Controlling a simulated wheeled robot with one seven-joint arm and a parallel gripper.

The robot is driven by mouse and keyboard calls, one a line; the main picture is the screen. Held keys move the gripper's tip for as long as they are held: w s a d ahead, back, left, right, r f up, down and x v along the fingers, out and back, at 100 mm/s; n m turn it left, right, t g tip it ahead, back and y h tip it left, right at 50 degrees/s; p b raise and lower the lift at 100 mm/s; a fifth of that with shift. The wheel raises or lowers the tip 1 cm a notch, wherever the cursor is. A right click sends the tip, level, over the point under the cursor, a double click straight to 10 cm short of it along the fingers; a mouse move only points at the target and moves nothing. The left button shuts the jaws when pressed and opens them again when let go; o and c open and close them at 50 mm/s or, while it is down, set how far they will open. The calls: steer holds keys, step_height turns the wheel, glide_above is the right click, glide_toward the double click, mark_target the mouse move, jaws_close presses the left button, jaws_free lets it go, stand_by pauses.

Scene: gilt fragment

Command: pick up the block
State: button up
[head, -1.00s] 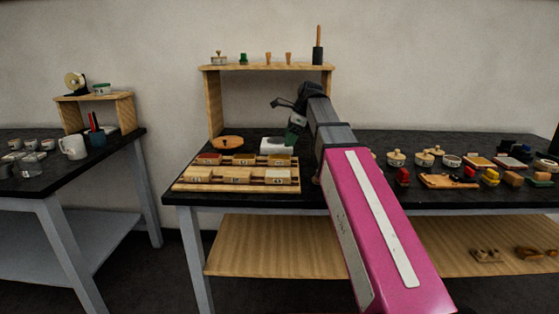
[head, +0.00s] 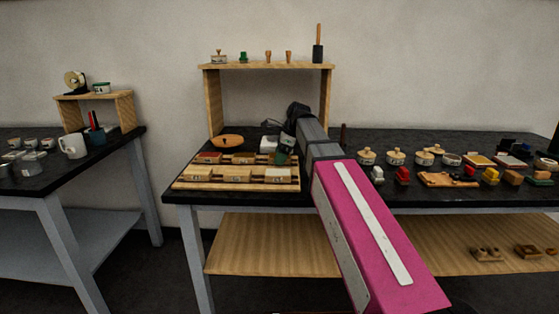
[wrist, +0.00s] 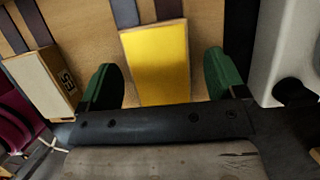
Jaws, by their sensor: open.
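A yellow block (wrist: 157,62) lies on the wooden tray (wrist: 80,20) in the wrist view, between the two green fingers of my gripper (wrist: 162,75). The fingers are open, with a gap on each side of the block; whether they reach down around it or are still above it I cannot tell. In the head view my gripper (head: 284,153) is over the back right part of the tray (head: 185,184) and hides the yellow block there. A pale wooden block (wrist: 45,80) with a number lies left of my gripper in the wrist view.
More blocks (head: 237,175) stand in rows on the tray. A white object (wrist: 285,45) is close to the right finger; it also shows behind my gripper in the head view (head: 268,144). A wooden shelf (head: 262,66) stands behind. Stamps and small pots (head: 396,158) fill the right side.

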mark_target(273, 157)
steer(key=c, duration=1)
steer(key=shift+r, duration=0.1)
steer(key=shift+r, duration=0.5)
steer(key=r, duration=0.3)
steer(key=shift+s+a+r, duration=0.3)
steer(key=shift+s+a, duration=0.05)
steer(key=shift+s, duration=0.05)
steer(key=s+a+r, duration=0.4)
steer(key=s+a, duration=0.1)
steer(key=s+a+r, duration=0.2)
steer(key=shift+s+a+r, duration=0.15)
steer(key=shift+s+a, duration=0.05)
steer(key=shift+a, duration=0.1)
